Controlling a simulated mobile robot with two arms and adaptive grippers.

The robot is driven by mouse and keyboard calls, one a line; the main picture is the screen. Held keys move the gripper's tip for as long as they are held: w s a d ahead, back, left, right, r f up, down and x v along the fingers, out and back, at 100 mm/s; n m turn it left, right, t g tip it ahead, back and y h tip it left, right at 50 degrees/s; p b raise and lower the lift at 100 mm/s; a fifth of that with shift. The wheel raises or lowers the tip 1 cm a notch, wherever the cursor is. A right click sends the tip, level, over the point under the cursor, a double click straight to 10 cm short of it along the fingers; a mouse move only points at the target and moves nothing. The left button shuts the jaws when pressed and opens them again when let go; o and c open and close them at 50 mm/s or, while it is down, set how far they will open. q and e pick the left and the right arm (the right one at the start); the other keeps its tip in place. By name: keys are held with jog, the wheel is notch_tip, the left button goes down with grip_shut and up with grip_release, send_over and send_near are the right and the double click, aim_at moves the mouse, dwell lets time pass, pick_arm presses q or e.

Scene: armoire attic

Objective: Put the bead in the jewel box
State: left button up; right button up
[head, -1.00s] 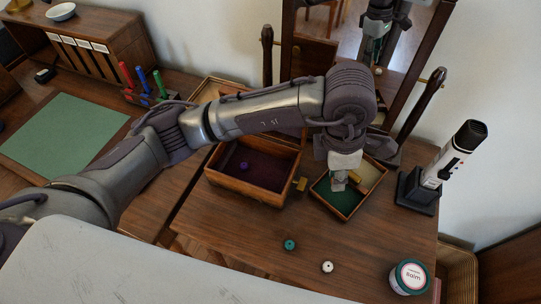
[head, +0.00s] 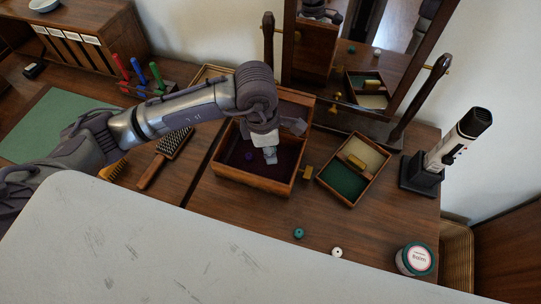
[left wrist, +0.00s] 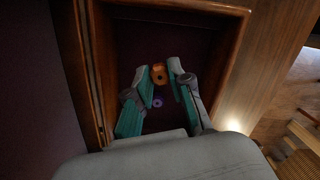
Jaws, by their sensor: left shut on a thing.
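The jewel box (head: 238,177) is an open wooden box with a dark purple lining, near the middle of the table in the head view. Its walls also show in the left wrist view (left wrist: 238,50). My left gripper (head: 270,158) points down over the inside of the box. In the left wrist view my left gripper (left wrist: 160,76) is shut on an orange bead (left wrist: 159,74) between its fingertips. In the head view I cannot make this bead out. A purple bead (head: 249,155) lies on the box floor; it also shows in the left wrist view (left wrist: 157,102). My right gripper is not in view.
A teal bead (head: 298,233), a white bead (head: 337,252) and a balm jar (head: 415,259) are nearer. A mirror (head: 375,70) stands behind; a brush (head: 166,157) lies left.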

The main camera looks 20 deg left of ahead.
aim_at(270, 166)
pick_arm(q)
notch_tip(270, 166, down, 4)
jog(key=shift+r, duration=0.25)
jog(key=shift+f, duration=0.2)
jog(key=shift+f, duration=0.25)
jog(key=o, duration=0.8)
jog(key=shift+r, duration=0.1)
